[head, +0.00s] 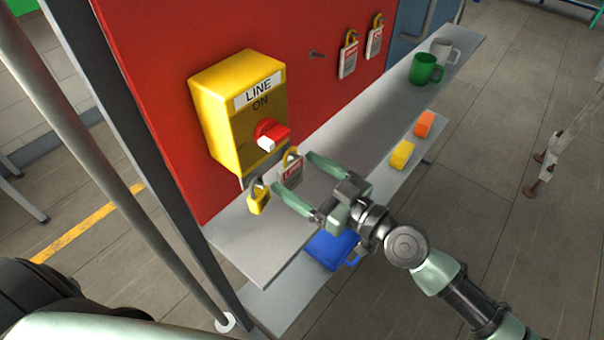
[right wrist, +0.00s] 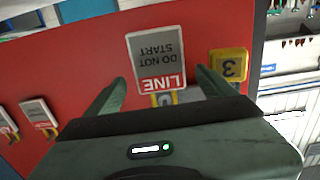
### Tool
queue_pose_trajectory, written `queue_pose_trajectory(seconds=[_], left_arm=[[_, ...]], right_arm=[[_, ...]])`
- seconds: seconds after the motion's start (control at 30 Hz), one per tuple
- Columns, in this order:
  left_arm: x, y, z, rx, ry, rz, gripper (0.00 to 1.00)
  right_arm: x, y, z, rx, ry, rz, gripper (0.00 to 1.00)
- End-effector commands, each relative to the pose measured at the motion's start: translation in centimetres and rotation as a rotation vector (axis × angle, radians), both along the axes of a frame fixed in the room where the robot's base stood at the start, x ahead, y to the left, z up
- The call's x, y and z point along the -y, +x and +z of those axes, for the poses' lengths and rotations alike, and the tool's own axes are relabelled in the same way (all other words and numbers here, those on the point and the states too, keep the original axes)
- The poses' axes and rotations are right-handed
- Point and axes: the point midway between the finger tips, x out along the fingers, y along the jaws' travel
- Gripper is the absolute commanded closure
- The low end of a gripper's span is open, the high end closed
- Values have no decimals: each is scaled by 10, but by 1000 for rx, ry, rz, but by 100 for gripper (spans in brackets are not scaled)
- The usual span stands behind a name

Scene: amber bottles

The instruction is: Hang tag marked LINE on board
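The tag marked LINE (right wrist: 155,50) is grey and white with a red band reading LINE and the words DO NOT START, upside down in the right wrist view. In the head view the tag (head: 293,172) hangs by a gold shackle just below the yellow switch box (head: 222,118) on the red board (head: 150,75); what the shackle hooks onto is unclear. My right gripper (head: 292,171) is open, its fingers apart on either side of the tag, with gaps visible in the right wrist view (right wrist: 160,77). My left gripper is out of view.
A yellow padlock (head: 258,200) marked 3 (right wrist: 230,66) hangs beside the tag. Two other tags (head: 348,60) (head: 374,40) hang farther right, past an empty peg (head: 317,54). A grey shelf (head: 345,128) below holds green (head: 424,70) and grey mugs (head: 443,48).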

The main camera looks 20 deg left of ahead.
Motion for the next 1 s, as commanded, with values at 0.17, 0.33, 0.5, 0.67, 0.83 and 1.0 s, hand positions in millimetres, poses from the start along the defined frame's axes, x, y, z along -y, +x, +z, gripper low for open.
queue_pose_trajectory(seconds=[0.17,0.33,0.5,0.67,0.83,1.0], left_arm=[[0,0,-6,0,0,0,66],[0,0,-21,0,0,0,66],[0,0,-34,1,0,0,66],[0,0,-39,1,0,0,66],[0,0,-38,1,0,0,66],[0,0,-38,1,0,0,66]], right_arm=[[9,-3,-3,0,-1,-1,16],[37,-12,-6,1,-3,-2,16],[61,-22,-5,2,-2,-2,16],[72,-26,-2,0,-1,0,16],[73,-28,-1,-1,-1,2,16],[66,-52,-12,-25,-44,29,16]])
